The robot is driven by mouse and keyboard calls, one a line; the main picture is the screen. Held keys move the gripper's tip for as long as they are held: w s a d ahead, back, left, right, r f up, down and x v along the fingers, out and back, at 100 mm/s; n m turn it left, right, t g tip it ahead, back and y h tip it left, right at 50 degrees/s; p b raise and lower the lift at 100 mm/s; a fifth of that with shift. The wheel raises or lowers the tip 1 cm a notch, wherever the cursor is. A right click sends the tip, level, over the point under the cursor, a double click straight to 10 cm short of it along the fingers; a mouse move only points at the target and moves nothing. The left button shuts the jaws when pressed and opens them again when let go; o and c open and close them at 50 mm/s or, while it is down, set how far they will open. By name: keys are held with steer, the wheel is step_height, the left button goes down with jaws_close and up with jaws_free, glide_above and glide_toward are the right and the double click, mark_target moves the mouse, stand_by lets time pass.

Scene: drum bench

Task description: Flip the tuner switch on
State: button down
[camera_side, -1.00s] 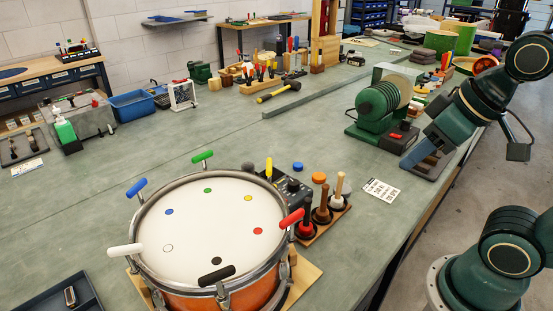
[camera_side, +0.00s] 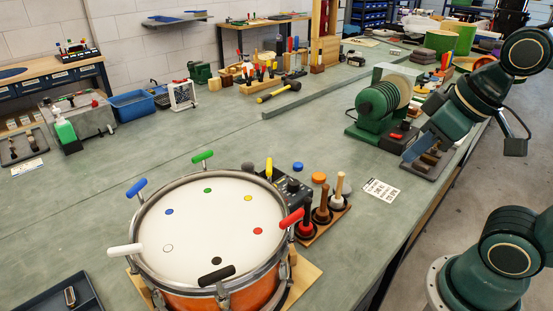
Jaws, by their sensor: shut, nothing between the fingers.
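A dark box with knobs (camera_side: 291,187), which may be the tuner, stands just behind the right side of the drum. The drum rim and a yellow handle partly hide it, and I cannot make out its switch or which way it is set. The white-headed drum (camera_side: 205,232) has coloured handles around its rim. My gripper (camera_side: 410,153) is at the right, beside the green machine and far from the dark box. It is shut and holds nothing.
A green machine (camera_side: 380,104) with a red switch (camera_side: 396,136) on its base stands close to my gripper. Wooden-handled tools stand in a rack (camera_side: 333,211) right of the drum. A white printed card (camera_side: 381,190) lies nearby.

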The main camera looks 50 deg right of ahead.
steer(key=w+a+r+n+g, duration=0.1)
steer(key=w+n+g, duration=0.2)
steer(key=w+n, duration=0.9)
steer(key=w+a+f+n+g, duration=0.1)
steer(key=w+f+n+g, duration=0.1)
steer(key=w+f, duration=0.3)
steer(key=w+a+f+n+g, duration=0.1)
steer(key=w+f+n, duration=0.2)
steer(key=w, duration=0.9)
steer(key=shift+a+f+n+g, duration=0.3)
steer(key=shift+f+g, duration=0.1)
steer(key=shift+f, duration=0.8)
steer(key=f, duration=0.4)
steer(key=s+f, duration=0.1)
steer(key=f, duration=0.9)
steer(key=shift+s, duration=0.4)
